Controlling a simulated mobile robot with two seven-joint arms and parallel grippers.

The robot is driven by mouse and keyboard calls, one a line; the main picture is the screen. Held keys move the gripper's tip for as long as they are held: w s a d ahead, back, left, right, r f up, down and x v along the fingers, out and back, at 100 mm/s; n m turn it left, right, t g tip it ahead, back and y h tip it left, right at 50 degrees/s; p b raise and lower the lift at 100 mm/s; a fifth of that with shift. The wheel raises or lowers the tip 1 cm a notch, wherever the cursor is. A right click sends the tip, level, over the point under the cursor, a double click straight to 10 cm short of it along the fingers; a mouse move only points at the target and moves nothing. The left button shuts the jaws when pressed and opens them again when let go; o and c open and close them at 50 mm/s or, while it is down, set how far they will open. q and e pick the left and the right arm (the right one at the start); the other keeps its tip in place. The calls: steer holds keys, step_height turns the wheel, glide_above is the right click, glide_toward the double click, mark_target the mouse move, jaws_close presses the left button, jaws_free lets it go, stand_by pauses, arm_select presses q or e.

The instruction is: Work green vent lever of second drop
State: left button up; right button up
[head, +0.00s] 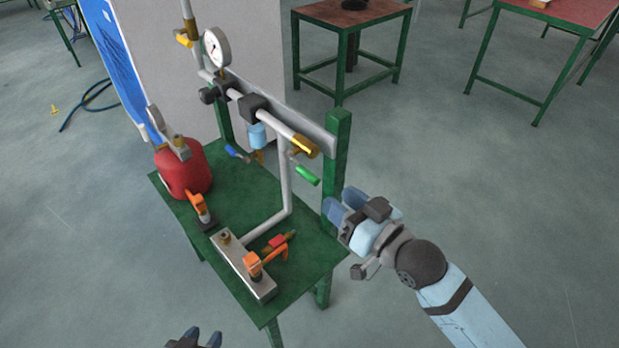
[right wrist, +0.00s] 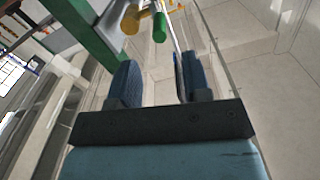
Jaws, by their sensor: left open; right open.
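The green vent lever (head: 307,175) hangs on a drop below the right end of the horizontal pipe, beneath a brass fitting (head: 304,146). In the right wrist view the green lever (right wrist: 160,28) is beyond the fingertips, near the top. My right gripper (head: 343,203) is beside the green post, to the lower right of the lever, apart from it. Its two blue fingers (right wrist: 158,85) are open, with no object clearly held between them. My left gripper (head: 195,338) shows only its fingertips at the bottom edge, away from the pipework.
The green post (head: 337,160) stands close to my right gripper. A blue lever (head: 236,153) hangs further left. A red cylinder (head: 184,170) and a metal block with an orange lever (head: 243,265) are on the green table (head: 315,250). Open floor lies to the right.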

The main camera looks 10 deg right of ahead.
mark_target(310, 174)
steer(key=x, duration=0.9)
steer(key=shift+b, duration=0.3)
jaws_close()
